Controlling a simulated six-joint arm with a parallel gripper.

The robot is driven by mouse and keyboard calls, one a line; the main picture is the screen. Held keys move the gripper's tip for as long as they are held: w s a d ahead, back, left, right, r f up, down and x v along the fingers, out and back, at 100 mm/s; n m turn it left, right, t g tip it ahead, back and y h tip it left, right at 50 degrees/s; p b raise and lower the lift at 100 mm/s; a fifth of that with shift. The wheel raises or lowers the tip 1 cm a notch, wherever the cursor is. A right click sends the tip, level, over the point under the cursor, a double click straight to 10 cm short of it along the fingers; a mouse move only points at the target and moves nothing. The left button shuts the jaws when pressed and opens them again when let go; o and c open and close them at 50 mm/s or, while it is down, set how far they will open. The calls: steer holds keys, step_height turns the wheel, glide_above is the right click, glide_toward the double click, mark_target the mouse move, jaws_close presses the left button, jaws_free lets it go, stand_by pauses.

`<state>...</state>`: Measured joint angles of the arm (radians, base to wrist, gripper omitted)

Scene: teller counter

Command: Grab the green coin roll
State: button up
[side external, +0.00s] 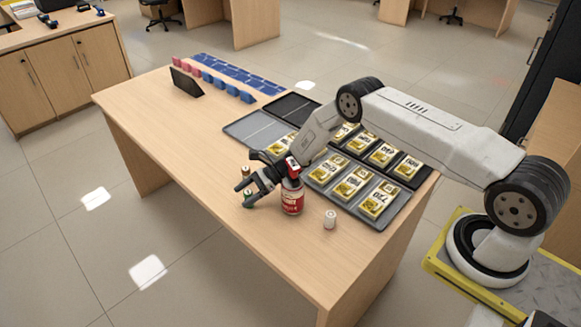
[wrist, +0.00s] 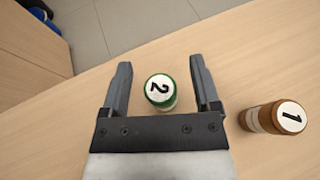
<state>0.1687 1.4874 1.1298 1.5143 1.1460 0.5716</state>
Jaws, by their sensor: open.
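The green coin roll (wrist: 160,91) stands upright on the counter, with a white top marked 2. In the wrist view it sits between the two open fingers of my gripper (wrist: 160,85), with a gap on each side, closer to the left finger. In the side view my gripper (side external: 257,190) is low over the front part of the counter, and the green roll (side external: 249,201) is partly hidden by the fingers. My gripper is open and holds nothing.
A brown coin roll (wrist: 276,117) marked 1 stands just right of my gripper. A red can (side external: 292,198) and a white roll (side external: 330,219) stand nearby. Grey trays (side external: 318,182) with gold-labelled packs lie behind. The front left of the counter (side external: 180,150) is clear.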

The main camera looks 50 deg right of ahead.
steer(key=shift+w+a+f, duration=0.1)
steer(key=shift+a+f, duration=0.05)
steer(key=shift+a, duration=0.2)
jaws_close()
stand_by(0.3)
